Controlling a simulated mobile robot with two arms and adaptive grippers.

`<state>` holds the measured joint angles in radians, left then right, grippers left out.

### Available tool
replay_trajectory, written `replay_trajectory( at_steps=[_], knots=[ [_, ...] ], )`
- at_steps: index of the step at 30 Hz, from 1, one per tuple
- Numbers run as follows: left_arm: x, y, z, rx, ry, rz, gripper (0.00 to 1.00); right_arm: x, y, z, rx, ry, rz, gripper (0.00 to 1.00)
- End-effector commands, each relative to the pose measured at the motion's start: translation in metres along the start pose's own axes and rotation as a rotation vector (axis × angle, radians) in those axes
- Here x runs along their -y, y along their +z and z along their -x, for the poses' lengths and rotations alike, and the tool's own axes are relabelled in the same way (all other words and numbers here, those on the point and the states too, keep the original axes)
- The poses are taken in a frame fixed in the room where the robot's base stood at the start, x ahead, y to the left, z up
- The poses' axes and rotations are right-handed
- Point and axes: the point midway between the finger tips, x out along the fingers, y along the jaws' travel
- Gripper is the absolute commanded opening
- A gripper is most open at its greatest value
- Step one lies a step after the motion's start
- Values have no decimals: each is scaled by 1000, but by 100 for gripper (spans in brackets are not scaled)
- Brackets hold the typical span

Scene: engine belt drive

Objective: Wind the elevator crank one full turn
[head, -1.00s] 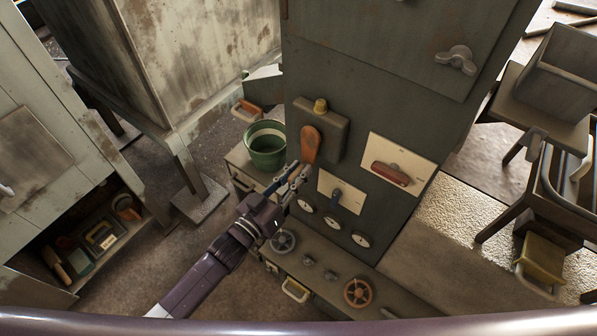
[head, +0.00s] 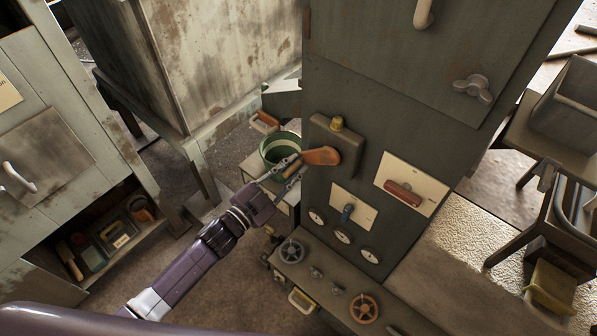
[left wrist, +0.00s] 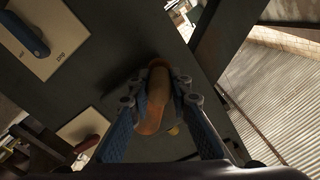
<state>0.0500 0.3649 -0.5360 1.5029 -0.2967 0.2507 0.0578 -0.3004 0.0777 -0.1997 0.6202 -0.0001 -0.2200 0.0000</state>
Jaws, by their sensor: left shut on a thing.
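The orange elevator crank (head: 321,157) is mounted on a dark box on the front of the tall grey-green cabinet, and its arm points left. Its wooden handle is at the left end. My left gripper (head: 289,171) is at that end with its fingers around the handle. In the left wrist view the tan handle (left wrist: 158,93) lies between the two blue-grey fingers, with part of the orange arm behind it. The fingers hide some of the handle. My right gripper is not in view.
A red handle (head: 402,193) on a pale plate and a blue lever (head: 347,213) are right of and below the crank. Dials and a ledge with handwheels (head: 363,308) lie lower. A green bucket (head: 277,149) stands close behind my left gripper.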

Motion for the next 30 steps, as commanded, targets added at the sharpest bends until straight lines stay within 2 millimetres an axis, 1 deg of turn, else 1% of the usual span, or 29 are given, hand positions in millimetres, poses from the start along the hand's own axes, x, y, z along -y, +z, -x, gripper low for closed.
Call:
replay_trajectory(
  at_steps=[1, 3, 12, 18, 24, 30],
  knots=[
    [8, -3, 0, 0, -4, -48, 0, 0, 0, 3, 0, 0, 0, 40],
    [13, -5, 0, 0, -4, -114, 0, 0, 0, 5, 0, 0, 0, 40],
    [32, -19, 0, -2, -5, -395, 0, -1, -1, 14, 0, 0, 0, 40],
    [42, -28, 0, -1, -6, -557, 0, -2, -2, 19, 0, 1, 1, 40],
    [47, -36, 0, -2, -6, -675, 0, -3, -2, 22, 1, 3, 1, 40],
    [50, -41, -1, -2, -7, -746, 0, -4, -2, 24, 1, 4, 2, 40]
  ],
)
